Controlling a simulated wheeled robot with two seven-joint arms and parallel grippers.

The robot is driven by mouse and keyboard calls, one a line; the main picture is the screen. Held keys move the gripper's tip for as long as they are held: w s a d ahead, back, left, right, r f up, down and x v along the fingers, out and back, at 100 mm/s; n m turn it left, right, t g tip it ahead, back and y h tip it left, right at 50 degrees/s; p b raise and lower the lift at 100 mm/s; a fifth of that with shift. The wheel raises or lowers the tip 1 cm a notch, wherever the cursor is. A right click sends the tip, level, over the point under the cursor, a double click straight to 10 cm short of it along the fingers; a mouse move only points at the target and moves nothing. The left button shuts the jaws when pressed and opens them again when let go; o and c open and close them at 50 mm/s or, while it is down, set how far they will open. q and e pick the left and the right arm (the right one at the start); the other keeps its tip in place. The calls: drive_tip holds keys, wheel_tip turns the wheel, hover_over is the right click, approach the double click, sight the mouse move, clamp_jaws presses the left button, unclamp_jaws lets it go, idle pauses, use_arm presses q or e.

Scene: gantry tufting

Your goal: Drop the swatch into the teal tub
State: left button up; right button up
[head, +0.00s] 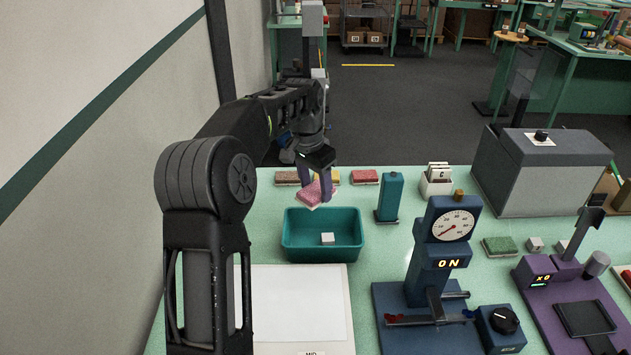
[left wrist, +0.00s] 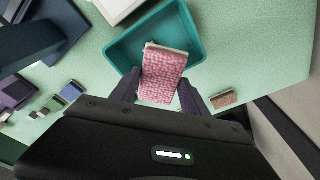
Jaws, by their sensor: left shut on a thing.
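The pink swatch (head: 312,194) has a textured face and a pale backing. It is held between the purple fingers of my left gripper (head: 318,190), above the back edge of the teal tub. The left wrist view also shows the swatch (left wrist: 163,77) between the fingers, overlapping the tub. The teal tub (head: 323,254) stands open on the pale green table, with a small white block (head: 327,238) inside. The tub's rim also shows in the left wrist view (left wrist: 197,52). My right gripper is in neither view.
Several swatches, including a red one (head: 365,177), lie behind the tub. A teal post (head: 390,197) and a blue dial stand (head: 449,240) are to its right. A white panel (head: 300,310) lies in front. A grey box (head: 540,170) stands at the back right.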

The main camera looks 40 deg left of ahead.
sight(314, 191)
use_arm(q)
wheel_tip(314, 191, down, 5)
drive_tip(key=shift+r, duration=0.1)
idle(0.3)
drive_tip(key=o, duration=1.4)
drive_tip(key=r, duration=0.2)
drive_tip(key=r+b, duration=0.1)
drive_tip(key=r, duration=0.2)
drive_tip(key=s+r+b, duration=0.1)
drive_tip(key=r, duration=0.1)
drive_tip(key=shift+s+a+r, duration=0.1)
drive_tip(key=shift+r, duration=0.25)
